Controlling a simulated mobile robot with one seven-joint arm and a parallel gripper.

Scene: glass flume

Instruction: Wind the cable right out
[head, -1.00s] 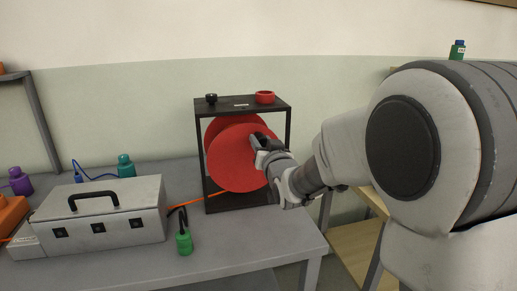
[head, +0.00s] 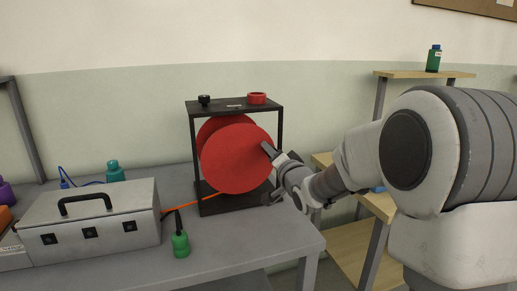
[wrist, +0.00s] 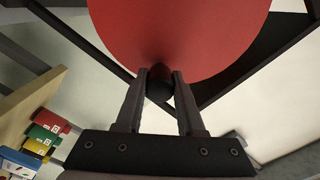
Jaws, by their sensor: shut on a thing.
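A red reel (head: 236,160) with two discs sits in a black frame (head: 235,107) on the grey bench; its near disc (wrist: 180,35) fills the top of the wrist view. A dark crank knob (wrist: 159,86) stands out from that disc near its rim. My gripper (head: 269,151) is shut on this knob, at the right side of the disc in the head view; the wrist view shows the two fingers (wrist: 159,92) on either side of it. The orange cable (head: 176,206) runs from the low left of the reel toward the grey metal box.
The grey metal box (head: 130,233) with a black handle stands left of the reel. A green bottle-like object (head: 180,243) stands between them at the front. A black knob (head: 204,100) and a red ring (head: 257,98) are on the frame's top. Wooden shelves (head: 425,74) stand at right.

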